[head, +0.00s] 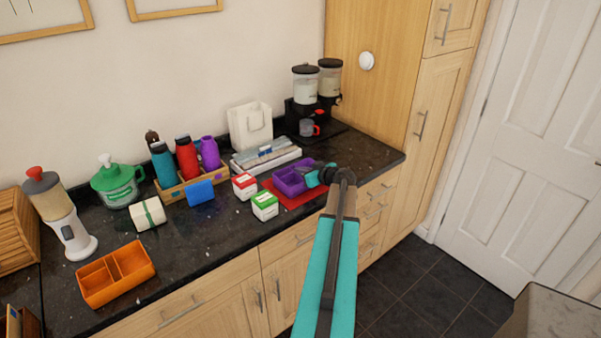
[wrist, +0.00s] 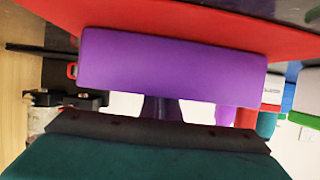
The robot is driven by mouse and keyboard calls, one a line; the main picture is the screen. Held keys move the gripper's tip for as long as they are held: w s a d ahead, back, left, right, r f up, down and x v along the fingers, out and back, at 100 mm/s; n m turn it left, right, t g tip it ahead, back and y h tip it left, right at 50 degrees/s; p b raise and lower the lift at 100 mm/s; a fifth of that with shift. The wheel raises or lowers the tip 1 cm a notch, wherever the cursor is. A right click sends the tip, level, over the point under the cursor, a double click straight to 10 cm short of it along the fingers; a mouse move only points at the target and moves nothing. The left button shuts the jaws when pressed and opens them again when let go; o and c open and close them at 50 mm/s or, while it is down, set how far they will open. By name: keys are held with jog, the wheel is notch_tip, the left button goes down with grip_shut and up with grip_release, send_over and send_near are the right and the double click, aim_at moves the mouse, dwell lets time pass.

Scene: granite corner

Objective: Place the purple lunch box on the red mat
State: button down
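The purple lunch box (head: 290,182) is an open tray with low walls. In the head view it sits over the back part of the red mat (head: 296,199), whose front strip shows. I cannot tell if it rests flat on it. My gripper (head: 314,179) is at the box's right end. In the wrist view the box's purple side (wrist: 170,68) fills the middle, close to my gripper, with the red mat (wrist: 200,15) directly beyond its edge. The fingertips are hidden, so whether they close on the box's wall is unclear.
Red-labelled (head: 244,185) and green-labelled (head: 265,205) cartons stand just left of the mat. A white tray (head: 265,157) lies behind, with dispensers (head: 306,85) and a mug (head: 308,128) further back. An orange divided tray (head: 117,273) is at the left front.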

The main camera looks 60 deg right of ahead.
jog(key=c, duration=2)
grip_release()
jog(key=shift+r+p, duration=0.2)
jog(key=shift+p, duration=0.1)
jog(key=shift+s+a+b, duration=0.1)
jog(key=shift+s+b, duration=0.2)
jog(key=b+v, duration=0.4)
jog(key=v, duration=0.7)
jog(key=shift+s+r, duration=0.1)
jog(key=shift+s, duration=0.1)
jog(key=shift+r, duration=0.1)
